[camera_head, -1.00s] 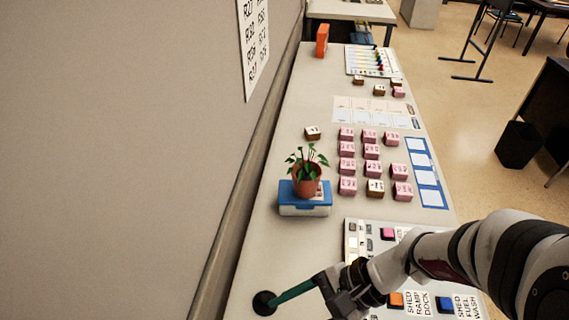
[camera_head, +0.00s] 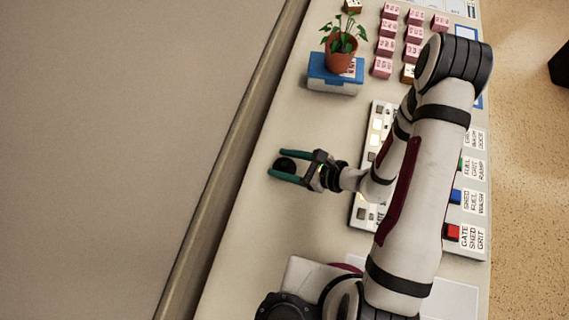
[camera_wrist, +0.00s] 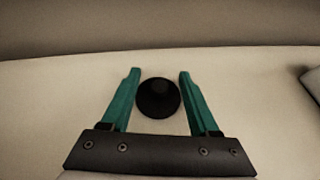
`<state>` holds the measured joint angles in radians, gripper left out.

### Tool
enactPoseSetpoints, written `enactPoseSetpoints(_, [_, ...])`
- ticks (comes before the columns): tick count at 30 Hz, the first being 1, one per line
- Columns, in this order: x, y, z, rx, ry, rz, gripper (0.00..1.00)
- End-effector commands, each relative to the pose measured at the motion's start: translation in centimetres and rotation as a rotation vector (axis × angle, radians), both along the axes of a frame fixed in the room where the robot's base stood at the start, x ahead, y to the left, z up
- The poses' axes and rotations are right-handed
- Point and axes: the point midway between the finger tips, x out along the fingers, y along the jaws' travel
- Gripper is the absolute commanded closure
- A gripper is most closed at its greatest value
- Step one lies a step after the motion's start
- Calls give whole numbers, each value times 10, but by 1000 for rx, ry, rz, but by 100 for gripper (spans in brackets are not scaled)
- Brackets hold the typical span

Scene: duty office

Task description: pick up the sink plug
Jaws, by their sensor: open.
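The sink plug (camera_head: 284,165) is a small round black disc lying on the table near the wall side. In the wrist view the plug (camera_wrist: 158,98) sits between the two teal fingers, with a visible gap on each side. My gripper (camera_head: 274,163) is open, its fingers on either side of the plug in the head view. It also shows in the wrist view (camera_wrist: 158,74), with the fingertips reaching slightly past the plug. I cannot tell exactly how high the fingers are above the table.
A potted plant (camera_head: 341,52) stands on a blue-lidded box (camera_head: 334,85) farther up the table. A panel with coloured buttons (camera_head: 375,131) lies to the right, partly under my arm. Several pink blocks (camera_head: 386,47) sit beyond. The table around the plug is clear; a wall runs along the left.

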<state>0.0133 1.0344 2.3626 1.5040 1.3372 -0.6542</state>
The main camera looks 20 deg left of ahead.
Motion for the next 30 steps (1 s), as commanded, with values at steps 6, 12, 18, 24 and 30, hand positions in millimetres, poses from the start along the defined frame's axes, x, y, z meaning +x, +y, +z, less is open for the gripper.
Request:
enactPoseSetpoints(6, [0, 0, 0, 0, 0, 0, 64])
enactPoseSetpoints(12, [0, 0, 1, 0, 0, 0, 100])
enactPoseSetpoints(18, [0, 0, 1, 0, 0, 0, 100])
enactPoseSetpoints(24, [0, 0, 2, 1, -1, 0, 100])
enactPoseSetpoints(30, [1, 0, 23, 0, -5, 1, 100])
